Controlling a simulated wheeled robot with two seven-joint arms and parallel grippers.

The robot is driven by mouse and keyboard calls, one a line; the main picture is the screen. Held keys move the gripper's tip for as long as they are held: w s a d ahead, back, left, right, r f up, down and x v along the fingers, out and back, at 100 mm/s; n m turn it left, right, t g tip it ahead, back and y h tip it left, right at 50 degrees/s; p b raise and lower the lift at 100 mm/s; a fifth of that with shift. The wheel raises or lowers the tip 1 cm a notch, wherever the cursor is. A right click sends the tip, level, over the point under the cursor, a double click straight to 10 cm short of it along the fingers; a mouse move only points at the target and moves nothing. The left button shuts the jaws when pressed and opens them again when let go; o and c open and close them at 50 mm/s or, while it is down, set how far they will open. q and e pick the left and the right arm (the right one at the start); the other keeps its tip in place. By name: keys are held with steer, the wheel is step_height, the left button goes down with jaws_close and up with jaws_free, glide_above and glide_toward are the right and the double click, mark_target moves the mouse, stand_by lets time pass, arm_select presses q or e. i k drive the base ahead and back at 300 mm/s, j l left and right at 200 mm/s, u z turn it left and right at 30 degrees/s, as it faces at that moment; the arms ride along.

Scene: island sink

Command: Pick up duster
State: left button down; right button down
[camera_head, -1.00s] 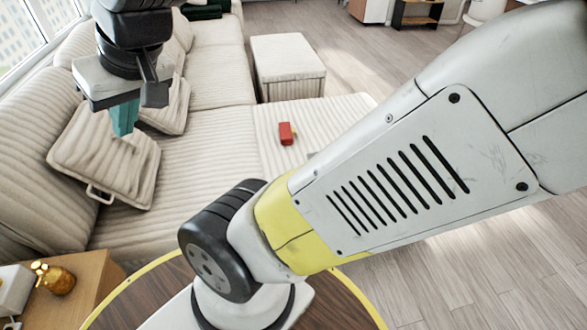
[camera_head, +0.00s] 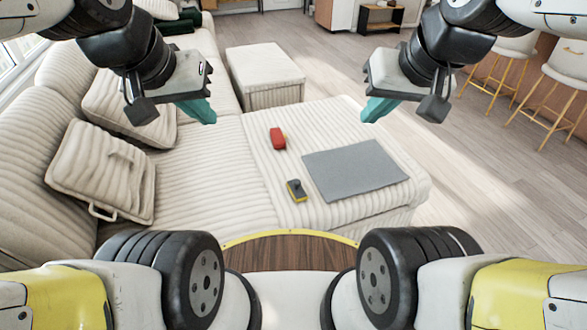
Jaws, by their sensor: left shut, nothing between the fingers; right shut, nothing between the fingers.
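Two small objects lie on the chaise part of the cream sofa, and I cannot tell for sure which is the duster. One is a red block-like object (camera_head: 278,138); the other is a dark grey and yellow block-like object (camera_head: 297,190), nearer to me. My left gripper (camera_head: 203,112), with teal fingers, hangs at upper left, apart from both objects. My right gripper (camera_head: 371,111), also teal-fingered, hangs at upper right, apart from both. Both grippers are shut and empty.
A grey flat mat (camera_head: 355,170) lies on the chaise, right of the small objects. Cushions (camera_head: 103,172) rest along the sofa's left side. A cream ottoman (camera_head: 264,77) stands behind. Stools (camera_head: 564,88) stand at right; the wooden floor (camera_head: 470,180) between is clear.

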mark_target(295, 188)
steer(key=u, duration=2.5)
steer(key=z, duration=2.55)
steer(key=i+j, duration=0.7)
